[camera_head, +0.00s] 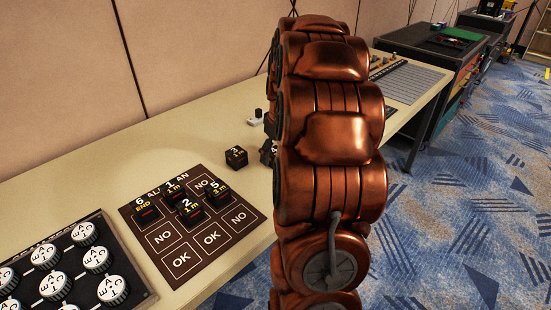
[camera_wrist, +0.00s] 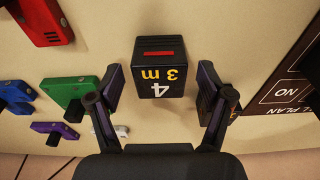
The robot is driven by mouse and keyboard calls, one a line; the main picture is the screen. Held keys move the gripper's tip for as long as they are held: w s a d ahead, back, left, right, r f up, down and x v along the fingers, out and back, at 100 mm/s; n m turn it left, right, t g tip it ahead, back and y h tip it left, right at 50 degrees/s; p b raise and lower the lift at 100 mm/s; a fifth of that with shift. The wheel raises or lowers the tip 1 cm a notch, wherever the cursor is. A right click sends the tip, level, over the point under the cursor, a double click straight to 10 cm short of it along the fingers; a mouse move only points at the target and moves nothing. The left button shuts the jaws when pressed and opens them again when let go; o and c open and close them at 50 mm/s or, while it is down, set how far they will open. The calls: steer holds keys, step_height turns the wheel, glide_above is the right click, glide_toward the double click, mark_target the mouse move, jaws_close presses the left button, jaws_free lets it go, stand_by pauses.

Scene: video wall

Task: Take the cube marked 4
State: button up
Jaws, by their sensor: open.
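The cube marked 4 (camera_wrist: 161,70) is black, with "4" and "3 m" on one face and a red bar on another. In the wrist view it stands on the table between the fingers of my gripper (camera_wrist: 160,80), with a gap on both sides. My gripper is open and empty. In the head view my copper arm hides most of the gripper and its surroundings. A dark shape with a pale mark shows just at the arm's left edge; I cannot tell it clearly.
Another black cube (camera_head: 236,157) stands on the table (camera_head: 120,150) left of my arm. A brown board (camera_head: 180,265) holds several black cubes. A panel of white knobs (camera_head: 60,265) lies at the lower left. Red (camera_wrist: 45,20), green (camera_wrist: 75,92) and purple (camera_wrist: 55,130) pieces lie left in the wrist view.

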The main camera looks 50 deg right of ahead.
steer(key=c, duration=1.3)
steer(key=shift+r, duration=0.1)
